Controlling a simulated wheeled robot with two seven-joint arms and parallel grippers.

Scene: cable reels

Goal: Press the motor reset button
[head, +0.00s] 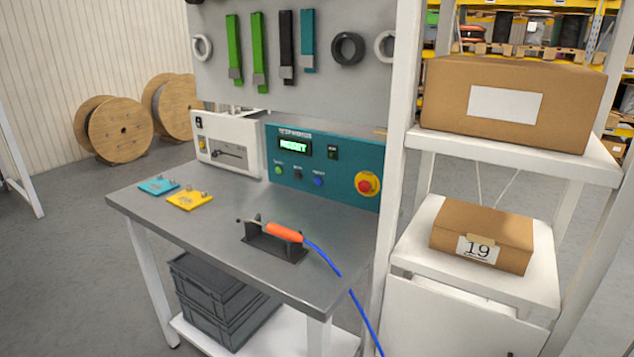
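A teal control panel (342,170) stands at the back of the grey workbench (225,230). It has a lit green display (293,147) that seems to read "RESET". Below the display are a green button (278,170), a dark switch (298,173) and a blue button (318,181). Their small labels are too small to read surely, so I cannot tell for certain which one is the motor reset button. A red mushroom button on a yellow ring (367,184) is at the panel's right. Neither of my grippers is in view.
An orange-handled tool (284,232) with a blue cable rests in a dark stand near the bench front. Teal (158,186) and yellow (190,200) plates lie left. A white machine (230,143) adjoins the panel. A white shelf with boxes (482,236) stands right.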

